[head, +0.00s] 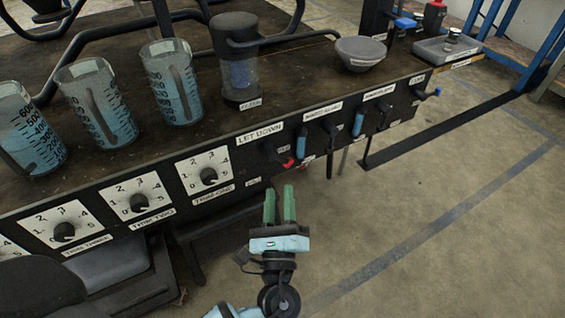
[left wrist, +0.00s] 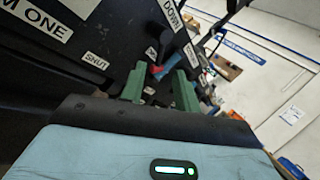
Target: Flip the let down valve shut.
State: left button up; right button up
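The let down valve (head: 288,162) is on the front panel below the LET DOWN label (head: 260,134). Its dark lever has a red tip pointing down and to the right in the head view. In the left wrist view a red and blue handle (left wrist: 158,71) shows beyond the fingers, near the DOWN label. My left gripper (head: 279,190) has two green fingers, apart with nothing between them. It is just below and in front of the valve and looks clear of it. In the left wrist view the gripper (left wrist: 158,88) shows a gap between its fingers. My right gripper is not in view.
More valves with blue handles (head: 301,144) line the panel to the right. Numbered dials (head: 209,176) are to the left. Measuring jugs (head: 172,82), a dark-capped canister (head: 237,62) and a grey bowl (head: 360,53) stand on the bench top. The floor at right is open.

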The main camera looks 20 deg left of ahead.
pick_arm(q)
jog(key=x, duration=0.7)
jog(key=shift+w+a+r+b, duration=0.15)
jog(key=shift+w+b, duration=0.1)
jog(key=shift+b, duration=0.1)
grip_shut()
